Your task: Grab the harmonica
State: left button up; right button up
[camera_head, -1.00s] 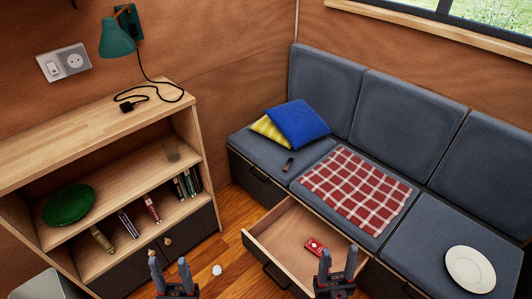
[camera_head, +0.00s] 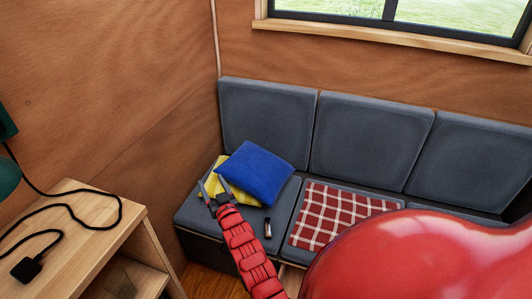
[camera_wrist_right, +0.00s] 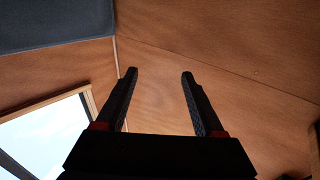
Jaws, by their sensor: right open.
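A small dark object with a pale end, which looks like the harmonica (camera_head: 268,228), lies on the left grey seat cushion near its right edge, in front of the blue pillow. My right gripper (camera_head: 212,182) is open beside the yellow and blue pillows, to the left of and farther back than the harmonica in the picture. In the right wrist view its two fingers (camera_wrist_right: 158,74) stand apart with nothing between them. The harmonica does not show in that view. My left gripper is not in view.
The blue pillow (camera_head: 257,174) overlaps a yellow pillow (camera_head: 208,188). A red checked cloth (camera_head: 325,217) lies on the middle seat. A wooden shelf (camera_head: 75,235) with a black cable (camera_head: 70,208) stands at left. A red part of mine covers the lower right.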

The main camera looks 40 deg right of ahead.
jog(key=d+f+m+g, duration=0.1)
jog(key=d+f+g, duration=0.2)
jog(key=d+f, duration=0.1)
jog(key=m+g+y+b, duration=0.2)
jog(key=m+g+b, duration=0.2)
jog(key=g, duration=0.7)
send_near(268, 227)
jog(key=f, duration=0.3)
jog(key=shift+w, duration=0.35)
jog(key=shift+w+d+f, duration=0.3)
jog(key=shift+d+f, duration=0.1)
jog(key=shift+f, duration=0.25)
jog(key=shift+w+d+f, duration=0.35)
jog(key=shift+f, duration=0.3)
jog(key=shift+b+x, duration=0.4)
jog(key=shift+x, duration=0.85)
jog(key=shift+d, duration=0.1)
jog(key=shift+f, duration=0.15)
jog(key=shift+c, duration=0.2)
